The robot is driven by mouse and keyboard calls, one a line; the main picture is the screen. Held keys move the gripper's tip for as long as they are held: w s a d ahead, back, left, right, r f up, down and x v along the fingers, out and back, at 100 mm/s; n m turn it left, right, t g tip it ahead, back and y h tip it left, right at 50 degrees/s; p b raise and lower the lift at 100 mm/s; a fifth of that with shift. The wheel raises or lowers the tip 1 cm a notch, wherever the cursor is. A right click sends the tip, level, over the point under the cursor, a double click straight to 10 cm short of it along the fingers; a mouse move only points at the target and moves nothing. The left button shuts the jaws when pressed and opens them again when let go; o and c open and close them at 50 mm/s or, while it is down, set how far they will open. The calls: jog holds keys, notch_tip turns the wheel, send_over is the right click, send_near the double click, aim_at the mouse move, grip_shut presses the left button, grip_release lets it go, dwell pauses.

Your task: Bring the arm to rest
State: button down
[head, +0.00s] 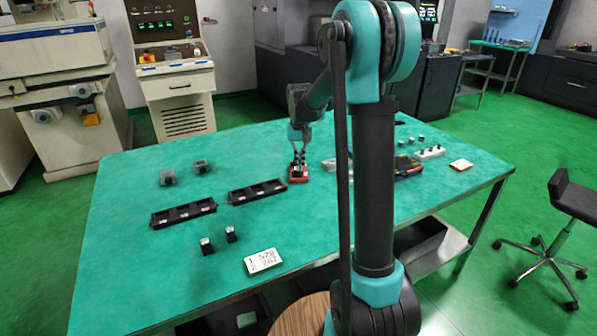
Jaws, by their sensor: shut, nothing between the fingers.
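My arm reaches out over the green table (130,250). My gripper (299,147) points down above a small red block (300,178) with dark parts on top. The gripper is shut and holds nothing that I can see. It is small in the view, so I cannot tell whether its tips touch the dark parts. My arm's upright column hides part of the table to the right.
Two black trays (183,213) lie left of the red block. Two small dark blocks (206,246) and a white number card (262,261) lie near the front. Two grey blocks (168,178) stand at the left. A white holder (430,153) is at the right. The left front is clear.

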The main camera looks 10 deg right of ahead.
jog(key=s+d+f+t, duration=0.1)
jog(key=s+f, duration=0.1)
jog(key=s, duration=0.8)
jog(key=s+d+f+t, duration=0.1)
jog(key=s+f, duration=0.2)
jog(key=s, duration=0.7)
jog(key=s+d+f+n+t, duration=0.1)
jog(key=s+f+t, duration=0.1)
jog(key=s, duration=0.8)
jog(key=shift+d+f, duration=0.3)
jog(key=shift+d, duration=0.1)
